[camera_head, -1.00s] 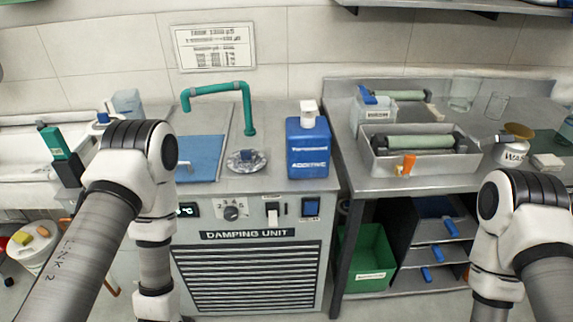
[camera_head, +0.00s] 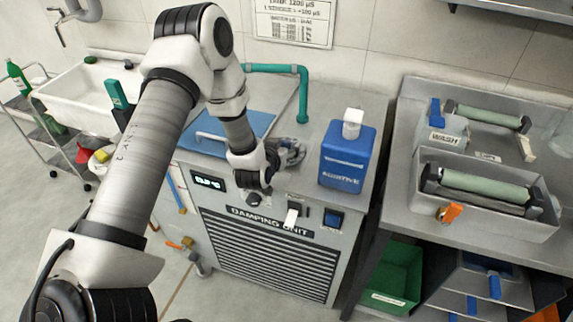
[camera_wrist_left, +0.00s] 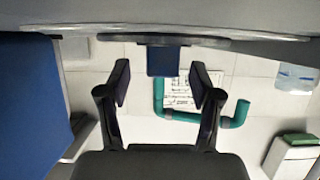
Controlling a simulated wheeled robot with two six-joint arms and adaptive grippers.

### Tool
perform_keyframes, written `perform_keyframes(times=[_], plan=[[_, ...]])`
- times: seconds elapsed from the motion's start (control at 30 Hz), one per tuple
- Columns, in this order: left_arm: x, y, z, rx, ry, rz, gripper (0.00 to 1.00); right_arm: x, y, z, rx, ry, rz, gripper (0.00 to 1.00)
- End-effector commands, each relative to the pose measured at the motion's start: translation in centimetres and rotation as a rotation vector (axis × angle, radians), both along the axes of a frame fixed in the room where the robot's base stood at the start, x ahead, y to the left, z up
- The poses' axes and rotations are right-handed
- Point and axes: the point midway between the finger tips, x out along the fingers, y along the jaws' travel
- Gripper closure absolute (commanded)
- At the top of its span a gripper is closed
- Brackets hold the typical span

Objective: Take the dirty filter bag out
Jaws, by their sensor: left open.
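No filter bag shows in either view. A round metal lid (camera_wrist_left: 175,40) with a blue knob (camera_wrist_left: 162,62) sits in the top of the damping unit (camera_head: 275,225). In the head view the lid is mostly hidden by my left wrist. My left gripper (camera_head: 290,156) is low over the counter, by the lid. In the upside-down left wrist view my gripper (camera_wrist_left: 158,78) is open, with one finger on each side of the knob and visible gaps between. My right gripper is not in view.
A blue additive bottle (camera_head: 346,158) stands close to the right of my gripper. A teal tap pipe (camera_head: 303,95) rises behind it, and a blue basin cover (camera_head: 225,130) lies to the left. A steel bench (camera_head: 395,210) with a roller tray (camera_head: 480,215) is at the right.

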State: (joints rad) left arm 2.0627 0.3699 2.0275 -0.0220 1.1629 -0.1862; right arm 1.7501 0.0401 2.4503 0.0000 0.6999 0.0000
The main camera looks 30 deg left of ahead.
Motion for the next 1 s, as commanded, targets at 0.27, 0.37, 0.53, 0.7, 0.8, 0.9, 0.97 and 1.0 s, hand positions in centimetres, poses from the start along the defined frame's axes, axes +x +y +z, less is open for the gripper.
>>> perform_keyframes(times=[0.27,0.37,0.53,0.7,0.8,0.9,0.97,1.0], plan=[[0.2,0.1,-0.1,-0.001,0.000,0.000,0.57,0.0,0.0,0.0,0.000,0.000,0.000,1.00],[0.2,0.1,-0.2,-0.001,0.001,0.000,0.92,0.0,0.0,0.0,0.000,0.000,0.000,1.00],[0.2,0.0,-0.2,-0.001,0.001,0.000,1.00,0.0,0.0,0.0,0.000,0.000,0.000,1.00],[0.2,0.0,-0.2,-0.001,0.002,0.000,1.00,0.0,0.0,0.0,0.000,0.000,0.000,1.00],[0.2,0.0,0.2,-0.001,0.002,0.000,1.00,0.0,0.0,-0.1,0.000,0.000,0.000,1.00],[0.2,0.1,1.2,-0.001,0.000,0.002,1.00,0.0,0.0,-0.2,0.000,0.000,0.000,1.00],[0.2,0.1,2.1,-0.003,-0.002,0.002,1.00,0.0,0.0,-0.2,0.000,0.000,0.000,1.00],[0.2,0.0,2.8,-0.003,-0.003,0.002,1.00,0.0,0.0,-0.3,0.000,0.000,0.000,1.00]])
